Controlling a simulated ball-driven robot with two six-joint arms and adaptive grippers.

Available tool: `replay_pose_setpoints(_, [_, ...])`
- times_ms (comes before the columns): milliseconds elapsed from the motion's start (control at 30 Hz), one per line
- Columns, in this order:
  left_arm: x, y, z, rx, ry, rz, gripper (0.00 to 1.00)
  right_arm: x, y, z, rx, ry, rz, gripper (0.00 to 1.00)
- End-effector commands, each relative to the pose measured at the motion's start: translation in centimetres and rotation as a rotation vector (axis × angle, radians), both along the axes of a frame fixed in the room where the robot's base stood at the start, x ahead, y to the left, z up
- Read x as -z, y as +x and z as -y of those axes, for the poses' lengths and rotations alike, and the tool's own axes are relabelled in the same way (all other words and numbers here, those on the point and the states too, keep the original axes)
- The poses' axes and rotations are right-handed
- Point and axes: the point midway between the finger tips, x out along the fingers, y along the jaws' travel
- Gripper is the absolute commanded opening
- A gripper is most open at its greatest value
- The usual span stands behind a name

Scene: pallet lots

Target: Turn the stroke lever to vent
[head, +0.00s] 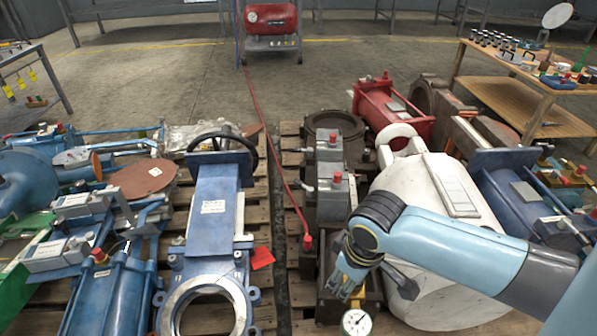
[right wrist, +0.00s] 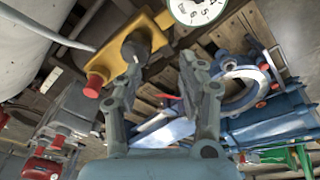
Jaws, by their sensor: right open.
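My right gripper (head: 341,288) reaches in from the right in the head view, pointing down beside the white valve body. In the right wrist view its two fingers (right wrist: 163,68) are apart, with nothing held between them. A yellow block (right wrist: 150,32) lies just beyond the left fingertip. It carries a round black knob (right wrist: 136,46) and a red cap (right wrist: 94,86). A thin grey rod-like lever (right wrist: 48,30) runs to this block from the left. I cannot tell which part is the stroke lever, or read any vent mark. My left gripper is out of view.
A round white gauge (head: 356,322) sits close to my right gripper. The bulky white valve body (head: 425,235) stands under my right forearm. A blue gate valve (head: 212,215) lies on the left pallet. A narrow floor gap with a red hose (head: 268,130) separates the pallets.

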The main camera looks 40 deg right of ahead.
Motion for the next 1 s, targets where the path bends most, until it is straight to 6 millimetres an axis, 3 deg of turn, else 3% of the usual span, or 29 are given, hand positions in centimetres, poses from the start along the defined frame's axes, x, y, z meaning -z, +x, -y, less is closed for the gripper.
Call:
replay_pose_setpoints(33, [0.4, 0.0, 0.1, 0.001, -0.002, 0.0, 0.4, 0.4, 2.5, 1.3, -0.007, -0.002, 0.018, 0.4])
replay_pose_setpoints(167, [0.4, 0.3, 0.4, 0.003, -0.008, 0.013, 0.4, -0.5, 9.3, 4.8, -0.011, 0.002, 0.074, 0.4])
replay_pose_setpoints(300, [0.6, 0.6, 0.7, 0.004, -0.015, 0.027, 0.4, -2.7, 16.8, 9.5, 0.005, 0.008, 0.141, 0.4])
replay_pose_setpoints(433, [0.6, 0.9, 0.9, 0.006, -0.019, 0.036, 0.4, -5.6, 22.0, 13.2, 0.03, 0.016, 0.198, 0.4])
replay_pose_setpoints(533, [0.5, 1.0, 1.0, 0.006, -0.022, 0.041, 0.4, -7.1, 24.0, 14.7, 0.042, 0.023, 0.223, 0.4])
replay_pose_setpoints(667, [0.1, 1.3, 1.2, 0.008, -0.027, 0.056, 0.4, -7.2, 25.1, 15.4, 0.047, 0.026, 0.233, 0.4])
replay_pose_setpoints(967, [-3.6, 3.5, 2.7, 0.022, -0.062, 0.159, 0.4, -1.6, 26.8, 15.5, 0.049, 0.027, 0.226, 0.4])
replay_pose_setpoints(1000, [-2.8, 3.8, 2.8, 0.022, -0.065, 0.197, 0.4, -0.7, 27.2, 15.5, 0.049, 0.027, 0.227, 0.4])
